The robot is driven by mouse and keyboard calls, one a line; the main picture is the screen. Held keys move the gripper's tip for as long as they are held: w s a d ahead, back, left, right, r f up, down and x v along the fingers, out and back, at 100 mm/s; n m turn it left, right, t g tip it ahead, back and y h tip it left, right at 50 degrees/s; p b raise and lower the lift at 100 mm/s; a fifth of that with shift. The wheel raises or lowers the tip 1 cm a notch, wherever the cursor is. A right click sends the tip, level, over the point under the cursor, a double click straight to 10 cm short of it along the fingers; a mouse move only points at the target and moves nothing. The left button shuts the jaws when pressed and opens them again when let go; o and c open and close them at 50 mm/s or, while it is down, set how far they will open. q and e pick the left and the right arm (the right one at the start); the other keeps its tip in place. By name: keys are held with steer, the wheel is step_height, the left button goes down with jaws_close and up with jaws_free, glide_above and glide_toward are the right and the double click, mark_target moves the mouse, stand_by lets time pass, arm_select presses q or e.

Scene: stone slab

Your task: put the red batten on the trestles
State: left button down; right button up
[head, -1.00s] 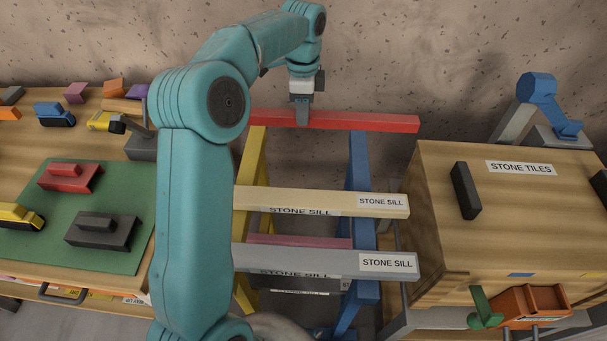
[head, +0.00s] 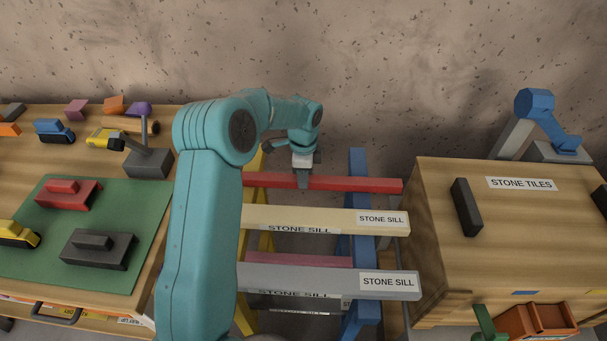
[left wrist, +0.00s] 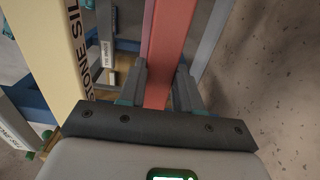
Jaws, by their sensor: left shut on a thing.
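My left gripper (head: 303,182) is shut on the red batten (head: 360,185) near its middle. The batten lies level across the picture, behind the cream stone sill, over the yellow trestle (head: 255,163) and the blue trestle (head: 357,162). The blue trestle's top shows beyond the batten. I cannot tell whether the batten touches the trestles. In the left wrist view the batten (left wrist: 170,35) runs between my gripper's fingers (left wrist: 162,78). My arm hides the batten's left end in the head view. My right gripper is out of view.
A cream sill (head: 310,219) and a grey sill (head: 320,279) lie across the trestles in front. A wooden box labelled STONE TILES (head: 440,200) stands close right. A workbench (head: 150,205) with toy-like blocks stands left. A wall is behind.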

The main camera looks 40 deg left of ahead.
arm_select(q)
steer(key=c, duration=0.8)
jaws_free()
steer(key=shift+f, duration=0.15)
step_height(320, 180, up, 12)
steer(key=shift+r, duration=0.25)
